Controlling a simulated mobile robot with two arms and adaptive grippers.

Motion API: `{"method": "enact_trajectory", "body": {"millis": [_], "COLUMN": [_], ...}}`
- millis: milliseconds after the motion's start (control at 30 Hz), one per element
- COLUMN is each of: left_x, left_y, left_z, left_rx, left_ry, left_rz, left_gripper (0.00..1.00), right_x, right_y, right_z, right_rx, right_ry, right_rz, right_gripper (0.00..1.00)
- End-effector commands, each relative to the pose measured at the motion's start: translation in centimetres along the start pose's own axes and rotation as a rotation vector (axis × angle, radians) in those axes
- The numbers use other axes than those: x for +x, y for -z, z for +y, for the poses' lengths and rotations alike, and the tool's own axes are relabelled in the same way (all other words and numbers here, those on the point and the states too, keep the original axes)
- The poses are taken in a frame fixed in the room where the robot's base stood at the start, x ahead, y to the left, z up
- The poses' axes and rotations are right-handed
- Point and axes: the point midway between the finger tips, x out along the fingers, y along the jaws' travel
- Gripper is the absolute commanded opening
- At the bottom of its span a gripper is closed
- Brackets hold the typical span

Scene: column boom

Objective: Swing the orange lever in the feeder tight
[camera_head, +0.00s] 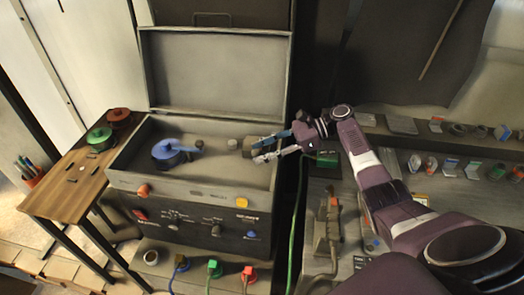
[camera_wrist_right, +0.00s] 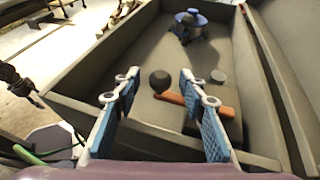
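The feeder (camera_head: 200,195) is a grey open box with its lid (camera_head: 215,70) raised at the back. The orange lever (camera_wrist_right: 182,100) lies low inside it in the right wrist view, a short bar with a dark round knob (camera_wrist_right: 160,82) near its left end. The lever's right part runs behind a finger in that view. In the wrist view, the knob shows between and beyond the fingertips; contact cannot be told. My left gripper is not in view.
A blue lidded pot (camera_head: 172,152) sits in the feeder's left part, with a small grey cylinder (camera_wrist_right: 217,76) near the lever. The feeder walls surround the lever. A wooden side table (camera_head: 62,195) stands left; cluttered shelves (camera_head: 400,130) stand right.

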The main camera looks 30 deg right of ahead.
Motion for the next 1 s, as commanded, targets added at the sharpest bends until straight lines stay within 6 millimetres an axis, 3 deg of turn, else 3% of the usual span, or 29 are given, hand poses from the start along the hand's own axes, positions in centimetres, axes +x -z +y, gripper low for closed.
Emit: {"method": "enact_trajectory", "body": {"millis": [233,500,700,1000], "left_x": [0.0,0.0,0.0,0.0], "left_y": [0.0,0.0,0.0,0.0], "left_z": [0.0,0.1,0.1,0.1], "left_rx": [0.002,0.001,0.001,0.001], "left_ry": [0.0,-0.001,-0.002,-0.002], "left_rz": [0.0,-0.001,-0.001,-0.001], "left_gripper": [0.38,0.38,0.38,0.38], "right_x": [-1.8,-7.6,-10.9,-12.1], "right_y": [0.0,0.0,0.0,0.1], "right_z": [-0.1,-0.1,-0.1,0.0], "right_rx": [-0.001,0.001,0.001,0.0], "right_ry": [0.003,0.005,0.003,0.001], "right_rz": [0.001,0.0,0.0,-0.001], "right_gripper": [0.38,0.38,0.38,0.38]}}
